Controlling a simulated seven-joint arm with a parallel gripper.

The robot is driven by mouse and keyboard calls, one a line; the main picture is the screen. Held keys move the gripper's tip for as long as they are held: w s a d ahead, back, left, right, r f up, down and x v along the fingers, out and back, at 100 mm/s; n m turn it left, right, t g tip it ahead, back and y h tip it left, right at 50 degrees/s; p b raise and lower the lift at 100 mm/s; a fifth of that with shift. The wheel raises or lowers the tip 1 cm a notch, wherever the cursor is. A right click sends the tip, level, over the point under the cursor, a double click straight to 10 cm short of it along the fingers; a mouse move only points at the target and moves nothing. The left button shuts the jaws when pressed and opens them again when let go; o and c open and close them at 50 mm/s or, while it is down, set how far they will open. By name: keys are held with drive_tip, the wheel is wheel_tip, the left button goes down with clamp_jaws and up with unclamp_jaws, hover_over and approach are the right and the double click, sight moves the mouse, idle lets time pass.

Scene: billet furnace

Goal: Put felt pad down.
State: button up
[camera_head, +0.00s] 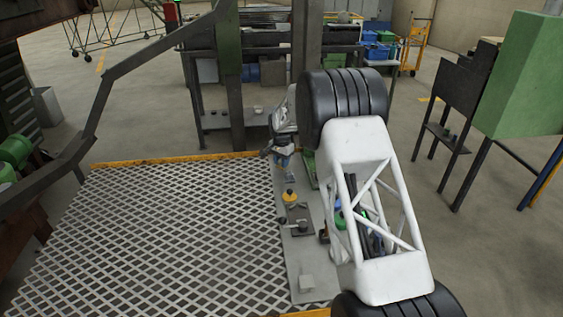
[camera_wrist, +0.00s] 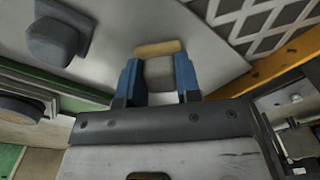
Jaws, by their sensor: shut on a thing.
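My gripper (camera_wrist: 158,78) has blue fingers, which sit on either side of a small grey-brown pad (camera_wrist: 160,72) with a tan edge, likely the felt pad. The fingers are shut on it. Below it is a grey shelf strip (camera_wrist: 115,25), and I cannot tell whether the pad touches it. In the head view my gripper (camera_head: 283,160) is small, at the far end of the grey strip (camera_head: 302,258). The pad cannot be made out clearly there.
A metal grating (camera_head: 170,230) with a yellow edge lies to the left.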

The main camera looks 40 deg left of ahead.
drive_tip(key=o, duration=0.9)
drive_tip(key=shift+f, duration=0.1)
wheel_tip(320, 180, up, 12)
drive_tip(key=shift+r, duration=0.2)
idle(0.9)
